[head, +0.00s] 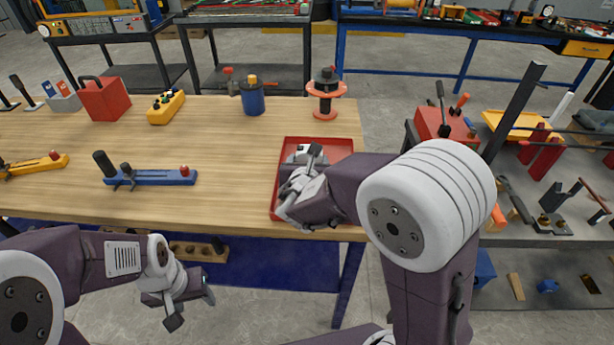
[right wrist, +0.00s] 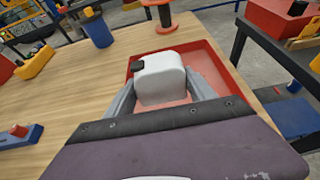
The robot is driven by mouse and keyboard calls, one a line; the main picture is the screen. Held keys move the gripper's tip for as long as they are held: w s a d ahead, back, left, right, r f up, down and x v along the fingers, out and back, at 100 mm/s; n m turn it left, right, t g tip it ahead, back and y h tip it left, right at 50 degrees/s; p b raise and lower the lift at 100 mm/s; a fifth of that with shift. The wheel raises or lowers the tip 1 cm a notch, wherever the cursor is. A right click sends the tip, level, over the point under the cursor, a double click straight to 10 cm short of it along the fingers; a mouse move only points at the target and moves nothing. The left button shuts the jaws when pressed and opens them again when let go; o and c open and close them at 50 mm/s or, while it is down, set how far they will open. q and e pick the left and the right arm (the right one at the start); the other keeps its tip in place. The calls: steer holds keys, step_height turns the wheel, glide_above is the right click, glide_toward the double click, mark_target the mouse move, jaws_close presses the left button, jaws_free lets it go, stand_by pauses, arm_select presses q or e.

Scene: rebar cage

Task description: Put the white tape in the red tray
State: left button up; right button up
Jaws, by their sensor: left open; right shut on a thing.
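The red tray (head: 342,147) lies on the wooden table near its right front corner; its floor also shows in the right wrist view (right wrist: 207,64). My right gripper (head: 303,168) is over the tray, shut on the white tape (right wrist: 162,80), a white block-like piece with a dark patch on top. The tape is between the two fingers, within the tray's outline. I cannot tell whether it touches the tray floor. In the head view my gripper hides part of the tape. My left gripper (head: 190,308) is open and empty, low in front of the table.
On the table stand an orange spool (head: 326,95), a blue cup (head: 253,99), a yellow block (head: 166,107), a red container (head: 104,99) and a blue tool holder (head: 150,177). A cluttered side shelf (head: 560,235) is at the right. Bare wood lies left of the tray.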

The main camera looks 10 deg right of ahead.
steer(key=shift+w+f, duration=0.35)
steer(key=shift+w, duration=0.25)
steer(key=shift+w+f, duration=0.3)
steer(key=shift+w, duration=0.3)
step_height(320, 180, down, 4)
steer(key=shift+a+r+b, duration=0.1)
steer(key=shift+r+b, duration=0.05)
steer(key=shift+b, duration=0.55)
steer(key=shift+f, duration=0.2)
steer(key=shift+f, duration=0.1)
steer(key=o, duration=1.7)
steer(key=shift+c, duration=0.2)
steer(key=shift+s, duration=0.1)
